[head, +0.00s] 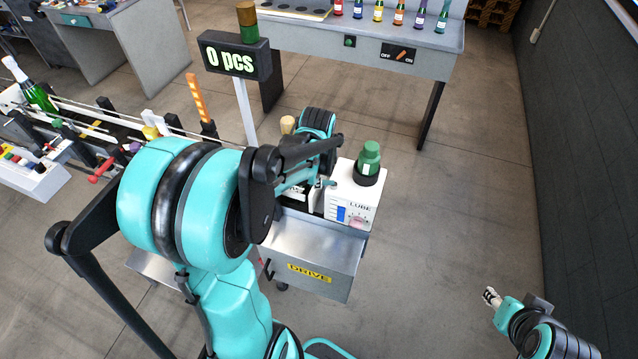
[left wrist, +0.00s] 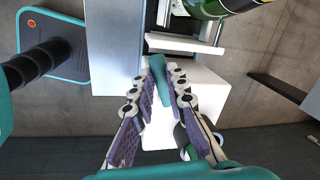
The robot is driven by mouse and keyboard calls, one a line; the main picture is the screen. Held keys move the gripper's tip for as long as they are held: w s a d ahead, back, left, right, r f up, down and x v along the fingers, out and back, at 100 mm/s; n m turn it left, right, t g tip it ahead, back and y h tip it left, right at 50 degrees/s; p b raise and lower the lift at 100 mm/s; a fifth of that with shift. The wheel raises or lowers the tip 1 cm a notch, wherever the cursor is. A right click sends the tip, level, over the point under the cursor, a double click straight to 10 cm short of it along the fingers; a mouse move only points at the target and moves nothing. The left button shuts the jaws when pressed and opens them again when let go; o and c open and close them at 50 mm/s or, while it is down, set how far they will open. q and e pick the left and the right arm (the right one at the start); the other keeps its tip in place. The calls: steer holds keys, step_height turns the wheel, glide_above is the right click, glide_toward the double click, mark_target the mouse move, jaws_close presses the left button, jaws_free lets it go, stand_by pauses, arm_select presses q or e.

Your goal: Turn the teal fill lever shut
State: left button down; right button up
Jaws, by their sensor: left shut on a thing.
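The white LUBE box (head: 352,203) stands on the grey DRIVE cabinet (head: 318,252), with a dark green bottle-like cap (head: 369,158) on top. The teal fill lever (left wrist: 158,72) lies between the fingers of my left gripper (left wrist: 163,84), which is shut on it. In the head view a small teal tip (head: 329,183) of the lever shows at the box's left side; my left arm hides most of the gripper there. My right gripper (head: 489,296) hangs far to the lower right, away from the box; its finger opening is too small to judge.
A counter sign reading 0 pcs (head: 234,55) stands behind my left arm. A grey bench (head: 370,36) with small bottles and an OFF/ON switch is at the back. A conveyor line (head: 80,115) runs at the left. The floor right of the cabinet is clear.

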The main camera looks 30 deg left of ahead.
arm_select(q)
steer(key=shift+w+a+m+h+b, duration=0.15)
steer(key=shift+w+a+m+b, duration=0.2)
steer(key=shift+m, duration=0.65)
steer(key=shift+w+a+m+h+b, duration=0.15)
steer(key=shift+w+m, duration=0.25)
steer(key=shift+m, duration=0.6)
steer(key=c, duration=1.5)
jaws_free()
steer(key=shift+r, duration=0.1)
step_height(320, 180, up, 12)
steer(key=s, duration=0.2)
steer(key=shift+s+d, duration=0.15)
steer(key=shift+d, duration=0.15)
steer(key=shift+f, duration=0.25)
